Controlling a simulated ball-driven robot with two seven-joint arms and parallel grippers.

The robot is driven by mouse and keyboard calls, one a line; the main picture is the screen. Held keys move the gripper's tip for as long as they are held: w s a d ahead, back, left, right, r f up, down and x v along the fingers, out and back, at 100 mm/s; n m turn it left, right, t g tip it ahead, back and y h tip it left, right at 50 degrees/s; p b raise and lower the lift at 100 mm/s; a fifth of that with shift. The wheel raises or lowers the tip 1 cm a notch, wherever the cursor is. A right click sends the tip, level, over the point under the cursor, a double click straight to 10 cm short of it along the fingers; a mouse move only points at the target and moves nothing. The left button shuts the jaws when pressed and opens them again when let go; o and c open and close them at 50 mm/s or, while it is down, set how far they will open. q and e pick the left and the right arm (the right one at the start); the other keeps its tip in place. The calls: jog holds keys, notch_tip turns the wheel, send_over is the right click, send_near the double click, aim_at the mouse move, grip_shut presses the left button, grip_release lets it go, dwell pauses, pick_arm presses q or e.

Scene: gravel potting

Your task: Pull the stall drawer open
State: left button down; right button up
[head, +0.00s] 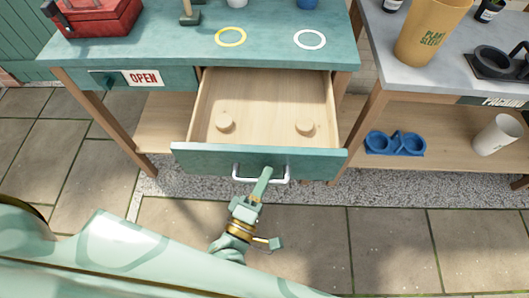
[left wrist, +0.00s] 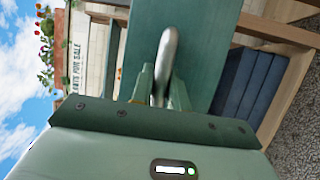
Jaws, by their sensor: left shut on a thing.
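The stall drawer (head: 258,160) is green-fronted with a pale wood inside, and it stands pulled out of the green-topped stall table (head: 190,48). Two round wooden pieces (head: 225,122) lie inside it, one left and one right. My left gripper (head: 264,176) is shut on the drawer's silver bar handle (head: 236,176), at about its middle. In the left wrist view the handle (left wrist: 168,55) runs between the two fingers (left wrist: 160,85), with the green drawer front behind it. My right gripper is in neither view.
A red toolbox (head: 95,17), a yellow ring (head: 230,37) and a white ring (head: 309,40) are on the tabletop. A grey-topped table to the right holds a tan bag (head: 430,30); its lower shelf holds a blue double holder (head: 394,144) and a white cup (head: 497,135). Paving in front is clear.

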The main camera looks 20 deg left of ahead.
pick_arm(q)
jog(key=shift+s+d, duration=0.3)
jog(key=shift+s, duration=0.6)
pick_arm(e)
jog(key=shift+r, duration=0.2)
pick_arm(q)
jog(key=c, duration=1.6)
grip_release()
jog(key=shift+c, duration=0.2)
jog(key=shift+f, duration=0.1)
